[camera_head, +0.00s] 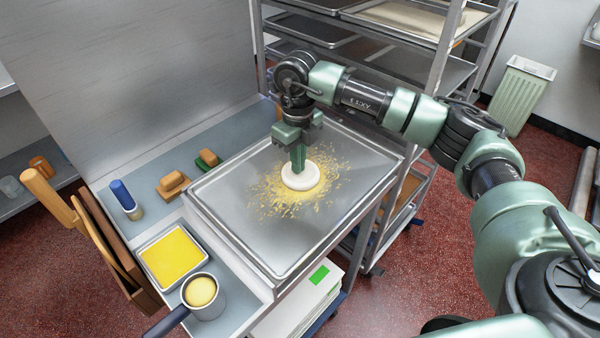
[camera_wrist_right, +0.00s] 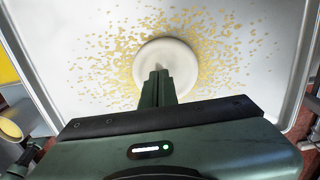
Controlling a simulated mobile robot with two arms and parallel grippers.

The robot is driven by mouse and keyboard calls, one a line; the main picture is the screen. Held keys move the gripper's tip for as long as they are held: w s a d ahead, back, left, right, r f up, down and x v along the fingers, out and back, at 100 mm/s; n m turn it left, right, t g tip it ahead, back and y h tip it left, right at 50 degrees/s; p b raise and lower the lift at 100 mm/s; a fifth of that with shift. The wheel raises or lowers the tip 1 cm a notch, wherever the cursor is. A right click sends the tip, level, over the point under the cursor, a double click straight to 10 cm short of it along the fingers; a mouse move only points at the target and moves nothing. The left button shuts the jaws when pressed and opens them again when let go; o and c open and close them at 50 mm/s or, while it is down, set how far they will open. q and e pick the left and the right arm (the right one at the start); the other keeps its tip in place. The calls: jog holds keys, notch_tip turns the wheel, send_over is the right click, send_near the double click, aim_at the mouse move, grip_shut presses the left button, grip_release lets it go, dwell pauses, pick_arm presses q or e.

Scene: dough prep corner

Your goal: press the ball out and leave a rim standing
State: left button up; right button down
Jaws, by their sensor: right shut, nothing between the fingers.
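The pale dough (camera_head: 312,182) is a round, thick disc on the metal tray (camera_head: 245,235), lying in a scatter of yellow flakes. My right gripper (camera_head: 298,170) points down with its fingers shut and empty, its tips at the dough's middle. In the right wrist view the dough (camera_wrist_right: 182,52) shows a small mark just beyond the fingertips of the gripper (camera_wrist_right: 158,74). The fingers hide part of the dough, and I cannot tell whether the tips touch it. My left gripper is not in view.
Left of the tray stand a shallow pan of yellow meal (camera_head: 172,256), a saucepan (camera_head: 205,300), a blue-handled tool (camera_head: 124,196) and two brushes or blocks (camera_head: 173,184). A rack with trays (camera_head: 420,25) stands behind. Much of the tray's near side is bare.

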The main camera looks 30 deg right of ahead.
jog(key=shift+f+b, duration=0.3)
jog(key=shift+f, duration=0.2)
jog(key=shift+f+b, duration=0.35)
jog(key=shift+f, duration=0.1)
dwell(1.1)
jog(key=shift+r, duration=0.1)
dwell(0.9)
notch_tip(320, 180, up, 2)
jog(key=shift+p, duration=0.65)
jog(key=shift+r, duration=0.5)
notch_tip(320, 180, up, 4)
jog(key=p, duration=0.2)
jog(key=shift+p, duration=0.3)
